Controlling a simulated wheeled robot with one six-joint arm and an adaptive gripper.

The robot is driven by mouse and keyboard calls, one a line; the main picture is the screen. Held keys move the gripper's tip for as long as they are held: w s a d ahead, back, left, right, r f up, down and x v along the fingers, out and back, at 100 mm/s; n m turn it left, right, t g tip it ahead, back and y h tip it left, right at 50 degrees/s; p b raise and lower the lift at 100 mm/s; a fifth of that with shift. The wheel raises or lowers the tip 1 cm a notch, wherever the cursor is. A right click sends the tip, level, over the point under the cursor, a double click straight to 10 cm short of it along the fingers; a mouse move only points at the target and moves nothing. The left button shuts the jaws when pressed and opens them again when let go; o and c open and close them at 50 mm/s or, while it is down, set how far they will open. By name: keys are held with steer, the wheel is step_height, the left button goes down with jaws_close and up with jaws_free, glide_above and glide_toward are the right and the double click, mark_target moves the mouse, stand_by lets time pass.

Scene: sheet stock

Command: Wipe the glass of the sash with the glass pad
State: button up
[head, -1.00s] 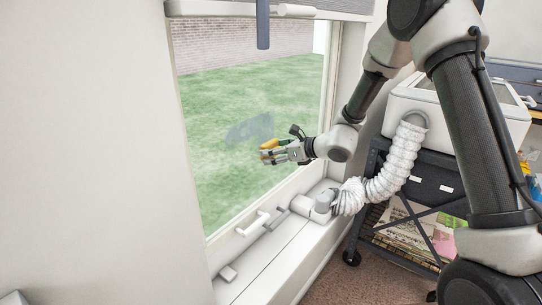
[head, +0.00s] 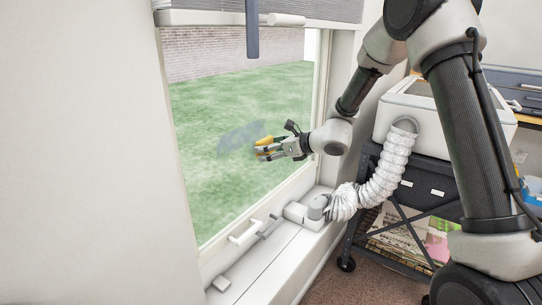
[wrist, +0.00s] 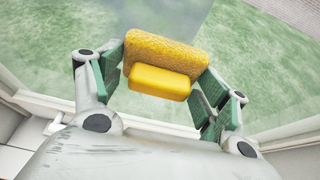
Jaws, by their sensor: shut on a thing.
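The glass pad (wrist: 165,55) is yellow, with a rough wide face and a smooth block behind it. My gripper (head: 266,149) is shut on the block; in the wrist view its green-lined fingers stand on either side. The sash (head: 185,165) is a pale frame around the glass (head: 215,105), with lawn and brick wall beyond. A grey-blue smeared patch (head: 236,140) lies on the glass, left of the pad in the head view. It also shows beyond the pad in the wrist view (wrist: 182,14). I cannot tell whether the pad touches the glass.
A white handle (head: 245,232) sits on the lower sash rail. A white fitting (head: 306,212) with a ribbed hose (head: 385,180) stands on the sill, below my arm. The hose leads to a white box (head: 440,115) on a dark cart. A blind (head: 275,10) hangs above.

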mark_target(222, 148)
steer(key=shift+r, duration=1.1)
steer(key=shift+s+a, duration=0.1)
steer(key=shift+s+a, duration=1.85)
steer(key=shift+s, duration=0.5)
steer(key=shift+s+a, duration=1.8)
steer(key=shift+s, duration=0.55)
steer(key=shift+s+a, duration=1.85)
steer(key=shift+s, duration=0.5)
steer(key=shift+r, duration=2.65)
